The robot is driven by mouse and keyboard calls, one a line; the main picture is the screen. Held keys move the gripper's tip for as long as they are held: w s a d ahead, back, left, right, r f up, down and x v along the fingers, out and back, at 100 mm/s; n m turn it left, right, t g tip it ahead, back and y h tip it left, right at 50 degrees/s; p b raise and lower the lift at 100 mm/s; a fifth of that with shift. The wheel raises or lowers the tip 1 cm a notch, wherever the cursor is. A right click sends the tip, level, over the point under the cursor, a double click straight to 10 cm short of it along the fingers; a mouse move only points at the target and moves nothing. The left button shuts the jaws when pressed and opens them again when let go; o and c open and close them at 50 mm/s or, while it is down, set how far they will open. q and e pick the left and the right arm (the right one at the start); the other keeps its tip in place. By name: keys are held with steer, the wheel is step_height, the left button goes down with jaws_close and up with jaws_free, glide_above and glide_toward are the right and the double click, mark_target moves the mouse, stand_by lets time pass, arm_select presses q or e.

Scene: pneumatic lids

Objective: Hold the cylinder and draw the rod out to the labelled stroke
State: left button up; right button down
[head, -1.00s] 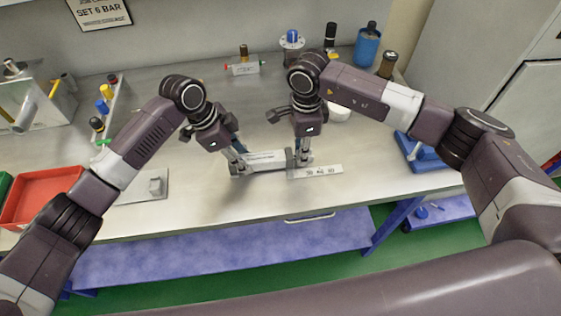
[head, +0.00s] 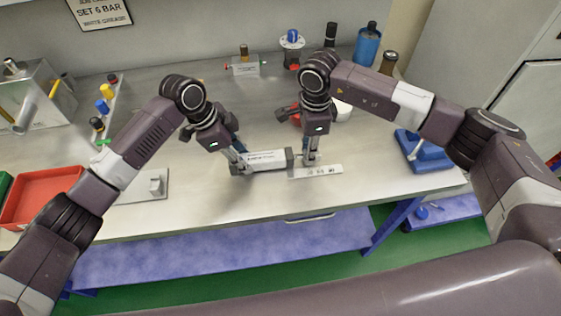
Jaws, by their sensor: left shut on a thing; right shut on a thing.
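The cylinder (head: 265,161) is a grey body with a pale label and dark end caps, lying left to right on the bench. My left gripper (head: 243,171) is shut on its left end. My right gripper (head: 309,164) is shut at the rod, just right of the cylinder's right end cap. The rod itself is mostly hidden by the fingers. A pale marked strip (head: 317,171) lies on the bench in front of the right gripper; its markings are too small to read.
A red tray (head: 40,197) and a grey plate (head: 142,189) are to the left. A blue fixture (head: 421,152) stands at the right. A blue bottle (head: 367,46) and several small parts stand at the back. The bench front (head: 215,212) is clear.

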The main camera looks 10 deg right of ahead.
arm_select(q)
steer(key=shift+a+f, duration=0.1)
steer(key=shift+a, duration=0.05)
arm_select(e)
steer(key=shift+d, duration=3.65)
steer(key=c, duration=1.7)
jaws_free()
steer(key=shift+c, duration=0.2)
steer(key=shift+o, duration=0.6)
steer(key=shift+s+a, duration=0.1)
steer(key=shift+r, duration=3)
